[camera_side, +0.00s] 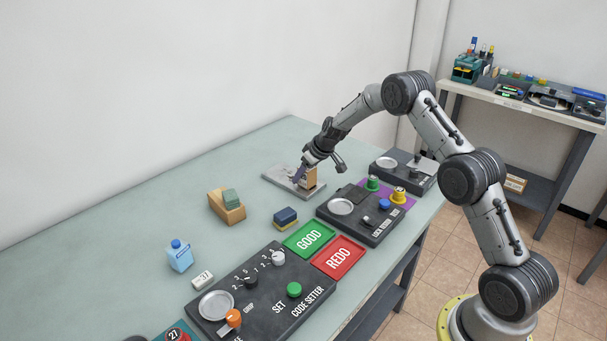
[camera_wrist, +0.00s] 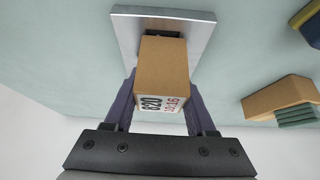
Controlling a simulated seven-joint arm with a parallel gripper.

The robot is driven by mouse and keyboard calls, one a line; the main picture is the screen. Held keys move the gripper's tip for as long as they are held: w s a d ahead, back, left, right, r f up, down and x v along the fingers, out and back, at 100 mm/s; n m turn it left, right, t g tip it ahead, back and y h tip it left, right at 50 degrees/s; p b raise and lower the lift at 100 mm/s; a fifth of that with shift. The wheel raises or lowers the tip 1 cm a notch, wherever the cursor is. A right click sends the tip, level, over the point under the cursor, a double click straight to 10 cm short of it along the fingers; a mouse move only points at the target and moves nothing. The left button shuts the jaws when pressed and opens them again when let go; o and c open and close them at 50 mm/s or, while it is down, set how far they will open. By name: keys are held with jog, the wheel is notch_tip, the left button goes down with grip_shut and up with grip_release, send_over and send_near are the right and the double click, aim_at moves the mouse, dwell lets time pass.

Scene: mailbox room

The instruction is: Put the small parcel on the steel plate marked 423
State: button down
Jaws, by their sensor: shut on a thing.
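My gripper (camera_side: 304,176) is shut on the small parcel (camera_side: 310,179), a brown cardboard box. In the wrist view the parcel (camera_wrist: 166,62) sits between the two purple fingers, with a white label with printed digits on its near face. The steel plate (camera_side: 275,174) lies flat on the table below the gripper. In the wrist view the plate (camera_wrist: 128,36) is behind the parcel, with a dark patch partly hidden by it. I cannot tell whether the parcel touches the plate. No 423 marking is readable on it.
A tan holder with a green block (camera_side: 227,207) and a blue and yellow block (camera_side: 286,217) are nearer the camera. Black control panels (camera_side: 355,216) stand to the right of the plate. Green GOOD (camera_side: 309,238) and red REDO (camera_side: 338,257) trays lie in front. The table behind the plate is clear.

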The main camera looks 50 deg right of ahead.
jog(key=shift+f, duration=0.15)
jog(key=shift+c, duration=1.1)
grip_release()
